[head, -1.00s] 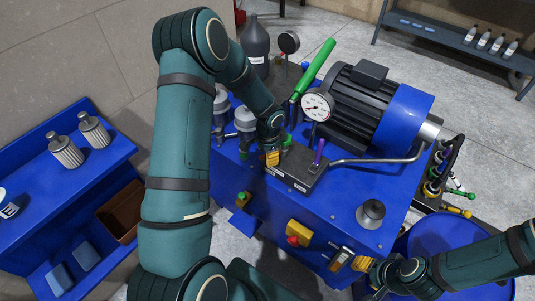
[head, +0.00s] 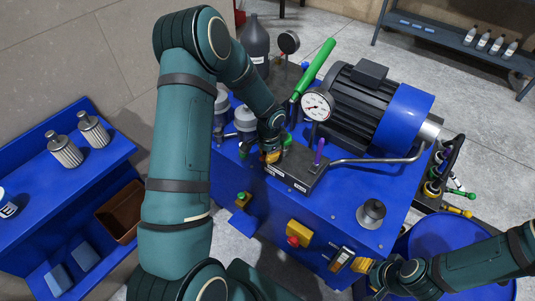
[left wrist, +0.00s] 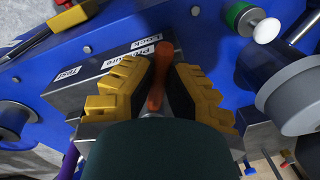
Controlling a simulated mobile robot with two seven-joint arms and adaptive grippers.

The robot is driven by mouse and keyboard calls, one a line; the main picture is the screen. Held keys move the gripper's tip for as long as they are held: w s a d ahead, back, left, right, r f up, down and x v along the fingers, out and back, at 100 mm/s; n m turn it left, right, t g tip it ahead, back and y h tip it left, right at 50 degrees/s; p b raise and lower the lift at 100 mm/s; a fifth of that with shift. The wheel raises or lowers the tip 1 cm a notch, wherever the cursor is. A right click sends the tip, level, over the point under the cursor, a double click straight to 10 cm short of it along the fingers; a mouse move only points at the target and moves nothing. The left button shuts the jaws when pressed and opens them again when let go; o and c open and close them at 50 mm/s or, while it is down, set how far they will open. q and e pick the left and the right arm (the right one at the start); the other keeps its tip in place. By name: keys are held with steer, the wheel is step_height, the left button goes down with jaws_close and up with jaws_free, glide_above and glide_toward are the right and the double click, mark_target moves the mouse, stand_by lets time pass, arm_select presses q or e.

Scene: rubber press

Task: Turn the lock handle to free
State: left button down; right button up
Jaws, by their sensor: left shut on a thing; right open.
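The orange-red lock handle (left wrist: 160,75) lies between the two yellow fingers of my left gripper (left wrist: 161,90) in the left wrist view. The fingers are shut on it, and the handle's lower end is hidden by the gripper. Labels reading Lock and Pressure show beside its tip. In the head view my left gripper (head: 272,157) is at the left end of the dark valve block (head: 303,170), and the handle is hidden there. My right gripper (head: 362,265) is open at the lower right, by the front of the blue machine (head: 340,205).
A purple lever (head: 319,150) stands on the valve block. A pressure gauge (head: 317,106), a green lever (head: 318,68) and a motor (head: 365,105) stand behind. A yellow box with a red button (head: 298,233) is on the front face. A blue shelf (head: 75,195) is at left.

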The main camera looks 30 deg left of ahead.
mark_target(282, 169)
arm_select(q)
steer(key=shift+s+d+f+n+g+b, duration=0.15)
steer(key=shift+d+n+b, duration=0.7)
steer(key=shift+n, duration=1.05)
steer(key=shift+d+n+g+b, duration=0.1)
steer(key=shift+d+n+b, duration=0.35)
steer(key=shift+d+n, duration=1.05)
steer(key=shift+s+d+f+n+g+b, duration=0.15)
steer(key=shift+d+n+b, duration=0.5)
steer(key=shift+n, duration=1.65)
steer(key=shift+r, duration=0.1)
steer(key=c, duration=0.9)
jaws_free()
steer(key=shift+w, duration=0.1)
steer(key=shift+w+r, duration=0.1)
steer(key=shift+r, duration=0.05)
